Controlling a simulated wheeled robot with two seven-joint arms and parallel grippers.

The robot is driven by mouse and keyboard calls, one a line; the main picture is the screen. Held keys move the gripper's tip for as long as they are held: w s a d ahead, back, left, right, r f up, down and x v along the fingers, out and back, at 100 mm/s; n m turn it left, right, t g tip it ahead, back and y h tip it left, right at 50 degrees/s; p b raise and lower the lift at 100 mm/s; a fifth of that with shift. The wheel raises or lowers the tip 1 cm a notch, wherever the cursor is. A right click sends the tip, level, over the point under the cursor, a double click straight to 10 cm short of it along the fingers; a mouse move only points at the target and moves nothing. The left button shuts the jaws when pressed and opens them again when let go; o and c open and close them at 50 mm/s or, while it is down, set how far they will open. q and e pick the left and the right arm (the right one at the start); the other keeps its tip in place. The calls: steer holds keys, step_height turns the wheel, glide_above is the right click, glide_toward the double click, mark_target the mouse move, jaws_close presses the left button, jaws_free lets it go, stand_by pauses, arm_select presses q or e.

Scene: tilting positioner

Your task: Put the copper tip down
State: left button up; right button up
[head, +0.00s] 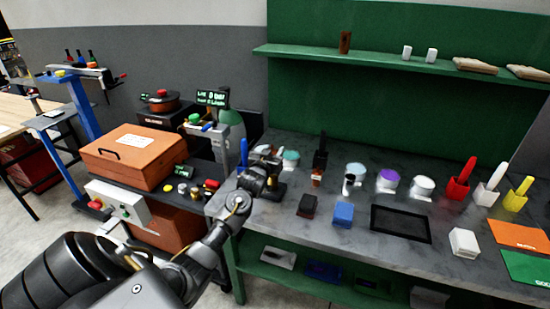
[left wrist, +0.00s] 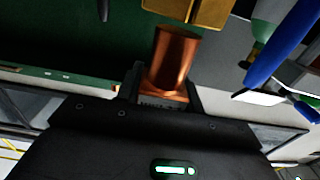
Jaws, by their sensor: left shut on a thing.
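My left gripper (left wrist: 165,88) is shut on the copper tip (left wrist: 174,60), a shiny copper cylinder that stands out from between the dark fingers in the left wrist view. In the head view the left gripper (head: 268,178) is over the left end of the grey-topped bench (head: 285,225). The copper tip cannot be made out clearly there, among the gripper and small items. A brass-coloured block (left wrist: 190,10) shows just beyond the tip in the left wrist view; whether they touch is unclear. My right gripper is not in view.
A blue-handled item (left wrist: 282,52) is close to the right of the tip. The bench holds a black tray (head: 401,223), a blue block (head: 343,214), a dark block (head: 308,205) and several cups. An orange case (head: 133,157) stands left.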

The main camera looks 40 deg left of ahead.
arm_select(q)
steer(key=shift+w+f, duration=0.2)
steer(key=shift+w, duration=0.05)
step_height(320, 180, down, 3)
steer(key=shift+r+p, duration=0.1)
steer(key=shift+p, duration=1.05)
steer(key=shift+w, duration=0.1)
steer(key=shift+f, duration=0.3)
steer(key=o, duration=1.3)
steer(key=shift+c, duration=0.2)
